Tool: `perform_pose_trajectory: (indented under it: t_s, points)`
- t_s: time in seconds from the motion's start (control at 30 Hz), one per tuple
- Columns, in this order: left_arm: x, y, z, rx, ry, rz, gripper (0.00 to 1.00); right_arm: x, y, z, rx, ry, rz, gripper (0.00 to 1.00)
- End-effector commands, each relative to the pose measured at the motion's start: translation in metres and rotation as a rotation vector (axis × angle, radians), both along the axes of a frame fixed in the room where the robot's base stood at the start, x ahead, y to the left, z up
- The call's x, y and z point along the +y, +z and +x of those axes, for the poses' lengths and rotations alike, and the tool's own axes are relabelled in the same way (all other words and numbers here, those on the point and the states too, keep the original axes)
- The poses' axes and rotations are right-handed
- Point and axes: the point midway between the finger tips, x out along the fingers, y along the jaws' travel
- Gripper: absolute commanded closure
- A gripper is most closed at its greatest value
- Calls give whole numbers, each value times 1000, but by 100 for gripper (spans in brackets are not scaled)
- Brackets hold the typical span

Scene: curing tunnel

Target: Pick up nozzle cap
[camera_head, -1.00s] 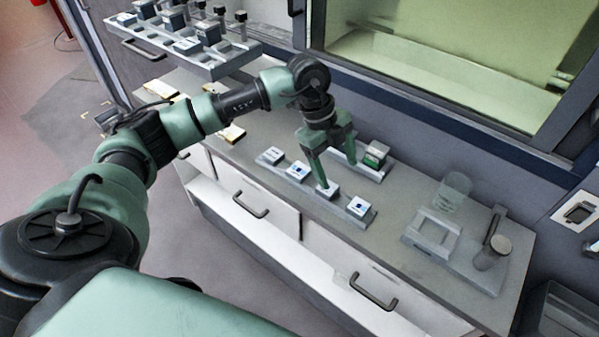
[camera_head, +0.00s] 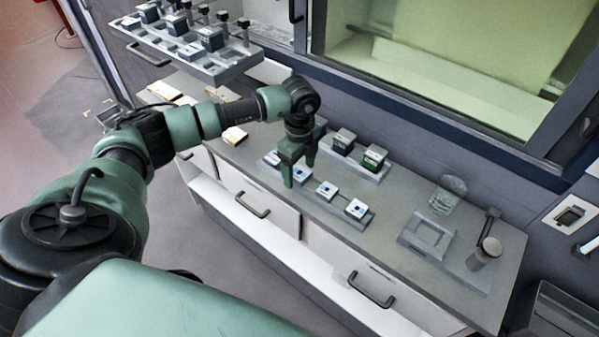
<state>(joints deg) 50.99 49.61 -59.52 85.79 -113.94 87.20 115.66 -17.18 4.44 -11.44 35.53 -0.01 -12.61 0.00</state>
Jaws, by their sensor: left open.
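I cannot tell which small part is the nozzle cap. My left gripper (camera_head: 299,174) is open and points down over the left part of this row. Its fingers partly hide a block between them, and I cannot tell whether they touch it. My right gripper is not in view.
A clear cup (camera_head: 447,195) and a grey fixture (camera_head: 463,262) stand right. A raised rack (camera_head: 215,68) is at upper left. The counter between is bare.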

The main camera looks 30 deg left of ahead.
Motion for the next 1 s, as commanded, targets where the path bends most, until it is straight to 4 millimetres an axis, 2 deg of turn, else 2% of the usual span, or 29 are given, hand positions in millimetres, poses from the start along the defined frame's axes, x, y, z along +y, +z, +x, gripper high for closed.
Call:
perform_pose_trajectory:
  t_s: [0.13, 0.17, 0.3, 0.4, 0.77, 0.87, 1.0]
  points:
    - [0, 0, 0, 0, 0, 0, 27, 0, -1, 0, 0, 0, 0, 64]
    - [0, 0, 0, 0, -1, 0, 33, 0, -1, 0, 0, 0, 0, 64]
    - [0, 0, 0, 0, -1, 0, 72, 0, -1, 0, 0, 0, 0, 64]
    - [0, 0, 0, -1, -1, 0, 96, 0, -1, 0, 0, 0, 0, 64]
    - [0, 6, 1, -3, 0, 0, 96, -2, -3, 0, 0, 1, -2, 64]
    - [1, 15, 1, -3, 0, 0, 96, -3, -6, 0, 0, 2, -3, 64]
    - [0, 40, 2, -7, -1, -1, 96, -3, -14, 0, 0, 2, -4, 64]
